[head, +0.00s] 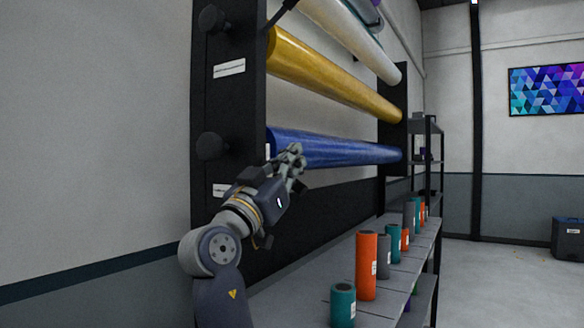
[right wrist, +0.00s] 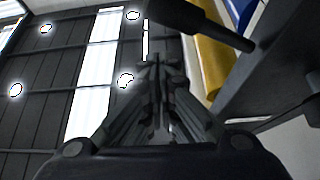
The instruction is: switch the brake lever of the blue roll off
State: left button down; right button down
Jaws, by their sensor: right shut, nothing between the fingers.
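The blue roll (head: 345,149) lies horizontally on the rack, below a gold roll (head: 330,78). My right gripper (head: 294,157) is shut and empty, in front of the near end of the blue roll; I cannot tell whether it touches anything. In the right wrist view its closed fingers (right wrist: 157,80) point up the picture. A dark lever-like bar (right wrist: 205,25) passes just beyond the fingertips there; I cannot tell which roll it belongs to. The blue roll's brake lever is not clearly visible in the head view. My left gripper is not in view.
A black rack upright (head: 228,105) with a round dark knob (head: 212,146) stands left of the gripper. Below is a grey bench (head: 350,272) with several orange, teal and grey cylinders. A white roll (head: 350,38) hangs above. Open floor is at right.

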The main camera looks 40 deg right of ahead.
jog(key=shift+f, duration=0.15)
jog(key=shift+a, duration=0.15)
dwell(0.5)
jog(key=v, duration=1.2)
jog(key=shift+w+f, duration=0.1)
